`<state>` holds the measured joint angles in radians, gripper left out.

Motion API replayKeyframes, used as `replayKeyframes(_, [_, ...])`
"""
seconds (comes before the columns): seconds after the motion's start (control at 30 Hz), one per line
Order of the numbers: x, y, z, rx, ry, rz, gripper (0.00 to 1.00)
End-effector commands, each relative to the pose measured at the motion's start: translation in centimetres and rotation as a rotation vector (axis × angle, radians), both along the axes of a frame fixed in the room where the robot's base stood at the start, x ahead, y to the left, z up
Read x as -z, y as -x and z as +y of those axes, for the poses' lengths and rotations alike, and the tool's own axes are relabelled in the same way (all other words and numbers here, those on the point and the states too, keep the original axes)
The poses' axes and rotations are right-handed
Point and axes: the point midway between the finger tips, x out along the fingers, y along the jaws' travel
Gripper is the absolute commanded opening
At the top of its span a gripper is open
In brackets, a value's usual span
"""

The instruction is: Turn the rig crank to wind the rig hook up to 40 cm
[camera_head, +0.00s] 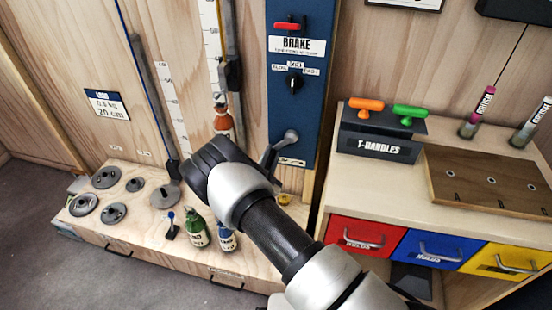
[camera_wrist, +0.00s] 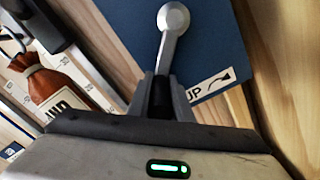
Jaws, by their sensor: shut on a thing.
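The rig crank is a grey lever with a round hub (camera_head: 291,136) on the lower part of a blue panel (camera_head: 290,103). In the wrist view its arm (camera_wrist: 170,42) runs down from the hub to the fingers. My gripper (camera_wrist: 162,98) is shut on the crank's handle end, which is mostly hidden between the fingers.
A red brake lever (camera_head: 288,26) and a black knob (camera_head: 294,83) are higher on the panel. An "UP" arrow label (camera_wrist: 208,86) is beside the crank.

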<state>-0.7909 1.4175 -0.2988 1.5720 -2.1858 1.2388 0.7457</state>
Motion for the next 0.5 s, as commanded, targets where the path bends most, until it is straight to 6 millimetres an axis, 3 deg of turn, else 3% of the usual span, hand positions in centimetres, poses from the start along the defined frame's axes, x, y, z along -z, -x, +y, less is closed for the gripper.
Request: replayKeyframes(0.5, [-1.8,-0.4,1.3,-0.005,-0.047,-0.020,0.00])
